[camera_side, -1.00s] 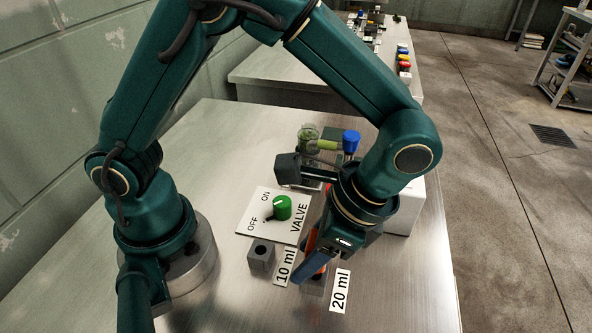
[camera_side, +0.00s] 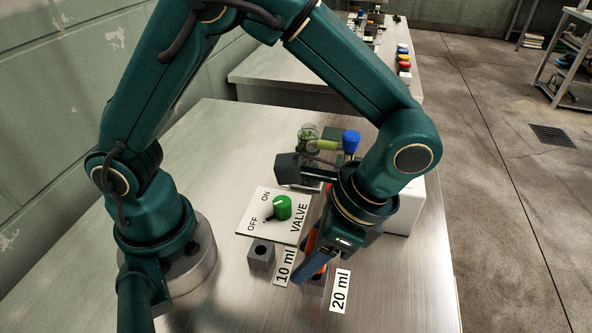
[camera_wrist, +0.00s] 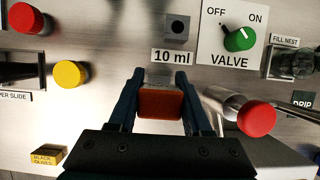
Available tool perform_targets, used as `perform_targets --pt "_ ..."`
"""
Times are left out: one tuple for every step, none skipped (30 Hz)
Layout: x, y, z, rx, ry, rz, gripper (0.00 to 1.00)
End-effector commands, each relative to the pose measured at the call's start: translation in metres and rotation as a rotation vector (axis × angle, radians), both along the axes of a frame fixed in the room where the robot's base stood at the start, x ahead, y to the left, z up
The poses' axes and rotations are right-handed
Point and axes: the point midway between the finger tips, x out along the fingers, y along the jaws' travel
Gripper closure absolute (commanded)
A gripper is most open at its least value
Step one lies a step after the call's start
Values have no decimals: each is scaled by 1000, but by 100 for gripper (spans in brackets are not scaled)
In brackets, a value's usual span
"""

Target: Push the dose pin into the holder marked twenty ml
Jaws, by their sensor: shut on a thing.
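My gripper (camera_side: 317,268) points down over the holder marked 20 ml. It is shut on the orange dose pin (camera_wrist: 160,103), whose block-shaped top sits between the two fingers in the wrist view. The grey twenty ml holder (camera_side: 314,288) is directly below, beside its 20 ml label (camera_side: 340,291), and is partly covered by the fingers. The pin's lower end is hidden, so I cannot tell how deep it sits in the holder. The grey ten ml holder (camera_side: 261,256) stands to the left with an empty hole; it also shows in the wrist view (camera_wrist: 177,27).
The white valve plate (camera_side: 266,215) with a green knob (camera_side: 282,207) lies behind the holders. A blue-topped part (camera_side: 351,141) and a glass jar (camera_side: 309,136) stand farther back. In the wrist view, red (camera_wrist: 256,118) and yellow (camera_wrist: 69,74) knobs flank the gripper.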

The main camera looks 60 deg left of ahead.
Motion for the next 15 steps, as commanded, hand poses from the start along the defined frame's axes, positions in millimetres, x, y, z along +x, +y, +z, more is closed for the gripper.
perform_targets --pt "0 0 0 0 0 0 100" --pt "0 0 0 0 0 0 100" --pt "0 0 -1 0 0 0 100" --pt "0 0 -1 0 0 0 100" --pt "0 0 -2 1 1 0 100" --pt "0 0 -3 1 1 0 100" --pt "0 0 -3 1 1 0 100" --pt "0 0 -4 1 1 0 100" --pt "0 0 -5 1 1 0 100" --pt "0 0 -6 1 1 0 100" --pt "0 0 -6 1 1 0 100" --pt "0 0 -7 1 1 0 100" --pt "0 0 -8 1 1 0 100" --pt "0 0 -9 1 1 0 100" --pt "0 0 -10 1 1 0 100"
